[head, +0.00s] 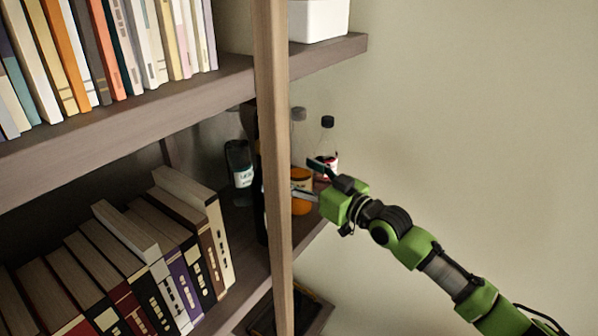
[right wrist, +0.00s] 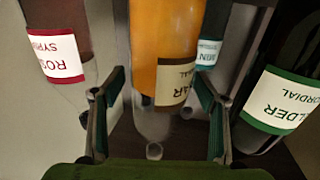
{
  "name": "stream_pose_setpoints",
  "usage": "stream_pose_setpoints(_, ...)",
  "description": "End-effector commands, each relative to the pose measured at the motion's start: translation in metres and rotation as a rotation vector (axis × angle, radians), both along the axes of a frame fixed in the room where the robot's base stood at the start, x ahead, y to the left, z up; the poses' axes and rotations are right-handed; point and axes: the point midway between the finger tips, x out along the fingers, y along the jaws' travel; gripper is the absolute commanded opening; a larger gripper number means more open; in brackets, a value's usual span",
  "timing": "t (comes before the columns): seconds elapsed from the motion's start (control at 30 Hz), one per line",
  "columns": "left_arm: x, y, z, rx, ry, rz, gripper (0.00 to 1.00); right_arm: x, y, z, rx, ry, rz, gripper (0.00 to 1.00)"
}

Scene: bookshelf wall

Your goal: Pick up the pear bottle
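The pear bottle (right wrist: 165,45) holds orange liquid under a clear neck and carries a tan label, partly visible and upside down in the right wrist view. In the head view its orange body (head: 301,205) stands on the lower shelf, partly behind my right gripper (head: 311,178). In the right wrist view my right gripper (right wrist: 158,100) has its fingers spread, one on each side of the pear bottle. I cannot tell whether either finger touches it. My left gripper is not in view.
A rose syrup bottle (right wrist: 58,45) is close on one side, and a dark elder cordial bottle (right wrist: 280,95) on the other. Another labelled bottle (right wrist: 210,45) is behind. A wooden post (head: 277,160) and the upper shelf (head: 150,110) border the space. Books (head: 130,250) fill the left.

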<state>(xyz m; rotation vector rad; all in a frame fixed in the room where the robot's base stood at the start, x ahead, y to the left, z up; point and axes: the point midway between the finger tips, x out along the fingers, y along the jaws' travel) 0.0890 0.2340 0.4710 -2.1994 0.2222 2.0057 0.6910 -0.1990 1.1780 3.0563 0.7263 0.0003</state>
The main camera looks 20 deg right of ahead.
Motion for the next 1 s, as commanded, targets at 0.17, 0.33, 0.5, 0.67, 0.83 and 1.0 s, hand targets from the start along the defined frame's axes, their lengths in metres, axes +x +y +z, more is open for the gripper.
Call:
stream_pose_setpoints(0.17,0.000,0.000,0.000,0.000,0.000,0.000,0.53,0.000,0.000,0.000,0.000,0.000,0.000,0.20)
stream_pose_setpoints(0.33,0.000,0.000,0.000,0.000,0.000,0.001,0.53,0.000,0.000,0.004,0.003,-0.008,0.000,0.04)
stream_pose_setpoints(0.5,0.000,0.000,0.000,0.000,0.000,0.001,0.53,0.000,0.000,0.005,0.003,-0.008,0.000,0.04)
stream_pose_setpoints(0.67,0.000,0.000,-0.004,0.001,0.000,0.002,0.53,0.000,0.000,0.012,0.004,-0.010,0.001,0.04)
stream_pose_setpoints(0.83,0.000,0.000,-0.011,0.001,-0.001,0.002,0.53,0.000,0.000,0.028,0.004,-0.013,0.000,0.04)
stream_pose_setpoints(1.0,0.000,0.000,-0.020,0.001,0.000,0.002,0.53,-0.010,-0.007,0.035,-0.001,-0.007,-0.002,0.04)
